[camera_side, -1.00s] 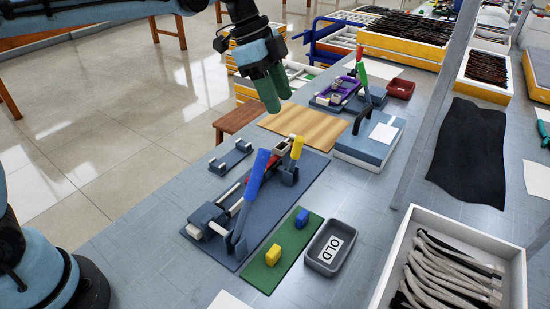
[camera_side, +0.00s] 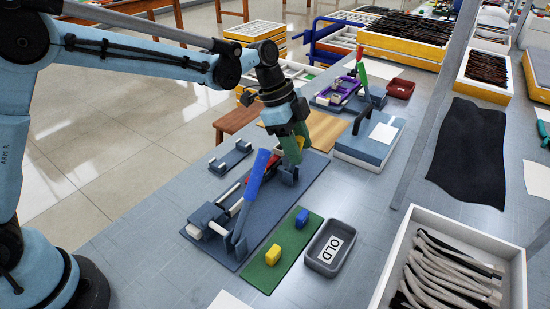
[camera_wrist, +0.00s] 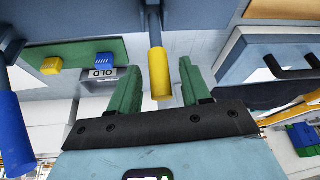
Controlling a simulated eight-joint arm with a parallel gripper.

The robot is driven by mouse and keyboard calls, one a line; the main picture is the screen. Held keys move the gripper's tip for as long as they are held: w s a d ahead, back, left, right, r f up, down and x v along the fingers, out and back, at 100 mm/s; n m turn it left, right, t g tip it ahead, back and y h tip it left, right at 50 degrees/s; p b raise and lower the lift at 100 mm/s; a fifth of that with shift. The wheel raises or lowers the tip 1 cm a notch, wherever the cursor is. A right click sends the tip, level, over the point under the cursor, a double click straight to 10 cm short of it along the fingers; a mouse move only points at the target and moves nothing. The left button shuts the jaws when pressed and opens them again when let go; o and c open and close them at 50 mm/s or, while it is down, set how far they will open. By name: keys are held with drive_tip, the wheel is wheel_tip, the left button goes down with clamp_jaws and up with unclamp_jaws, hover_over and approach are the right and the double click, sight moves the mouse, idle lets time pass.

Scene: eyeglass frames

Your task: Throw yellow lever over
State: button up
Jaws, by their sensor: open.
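The yellow lever (camera_wrist: 159,75) has a yellow grip on a grey-blue shaft. In the wrist view its grip lies between the two green fingers of my gripper (camera_wrist: 158,82), with a gap on either side. In the side view my gripper (camera_side: 292,153) is over the far end of the dark blue fixture plate (camera_side: 285,205), fingers pointing down, and hides most of the yellow lever. My gripper is open. The blue lever (camera_side: 252,178) stands tilted on the same fixture; its blue grip (camera_wrist: 10,130) also shows at the left of the wrist view.
A green mat (camera_side: 266,272) with a yellow block (camera_side: 272,255) and a blue block (camera_side: 301,218) lies beside the fixture. The grey OLD tray (camera_side: 331,248) stands next to it. A wooden board (camera_side: 325,130) and another fixture with a red-green lever (camera_side: 361,75) are beyond.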

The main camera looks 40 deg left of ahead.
drive_tip(key=shift+c, duration=0.3)
clamp_jaws()
drive_tip(key=shift+d, duration=0.15)
drive_tip(key=shift+d+f+y, duration=0.2)
drive_tip(key=shift+d+y, duration=0.4)
drive_tip(key=shift+y, duration=0.3)
drive_tip(key=d+f+y, duration=0.1)
drive_tip(key=y, duration=0.2)
drive_tip(key=d+f+y, duration=0.1)
drive_tip(key=d+y, duration=0.1)
drive_tip(key=shift+d+f+y, duration=0.15)
drive_tip(key=shift+d+y, duration=0.05)
drive_tip(key=shift+y, duration=0.2)
drive_tip(key=shift+d+f+m+y, duration=0.15)
drive_tip(key=shift+d+f+y, duration=0.15)
drive_tip(key=shift+y, duration=0.25)
drive_tip(key=shift+d+f+m+y, duration=0.15)
drive_tip(key=shift+f+y, duration=0.15)
drive_tip(key=shift+y, duration=0.25)
drive_tip(key=shift+f, duration=0.1)
